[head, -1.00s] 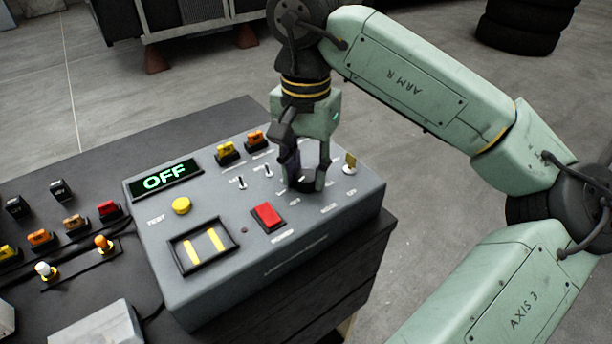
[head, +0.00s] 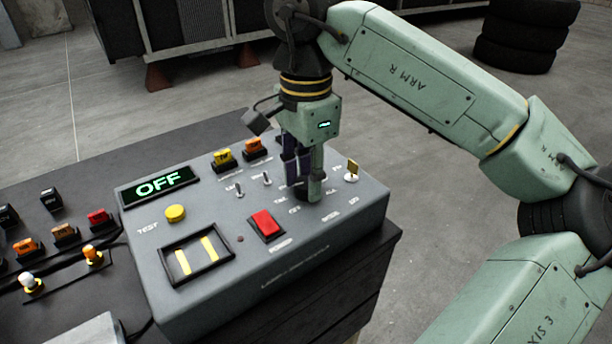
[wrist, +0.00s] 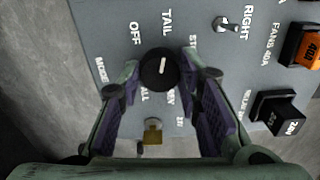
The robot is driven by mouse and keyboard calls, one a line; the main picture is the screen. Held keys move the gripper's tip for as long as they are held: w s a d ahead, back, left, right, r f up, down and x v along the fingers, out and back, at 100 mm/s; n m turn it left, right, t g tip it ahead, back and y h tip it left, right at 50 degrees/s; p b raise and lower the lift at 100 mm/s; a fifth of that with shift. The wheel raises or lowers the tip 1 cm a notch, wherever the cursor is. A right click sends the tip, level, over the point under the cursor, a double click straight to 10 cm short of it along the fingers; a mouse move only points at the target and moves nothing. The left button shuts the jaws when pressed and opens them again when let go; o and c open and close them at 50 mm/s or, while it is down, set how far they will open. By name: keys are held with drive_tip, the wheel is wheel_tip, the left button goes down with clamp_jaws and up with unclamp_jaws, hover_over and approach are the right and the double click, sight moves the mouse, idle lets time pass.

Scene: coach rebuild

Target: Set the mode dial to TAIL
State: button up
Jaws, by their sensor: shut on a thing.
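The mode dial (wrist: 153,77) is a round black knob with a white pointer mark, on the grey control box (head: 345,212). In the wrist view the mark lies roughly toward the TAIL label (wrist: 167,22), with OFF (wrist: 135,33) beside it. My gripper (head: 308,194) points down over the box and is shut on the dial, one finger on each side. The fingers hide most of the dial in the head view. The display (head: 159,187) on the box reads OFF in green.
A brass key (head: 352,170) stands up beside the dial. Two small toggles (head: 266,179) and a red rocker switch (head: 266,224) are close by. A yellow TEST button (head: 175,213) and a framed gauge window (head: 196,254) are farther left.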

sight(306, 182)
idle(0.3)
drive_tip(key=o, duration=1.1)
drive_tip(key=shift+o, duration=0.2)
wheel_tip(306, 182, up, 12)
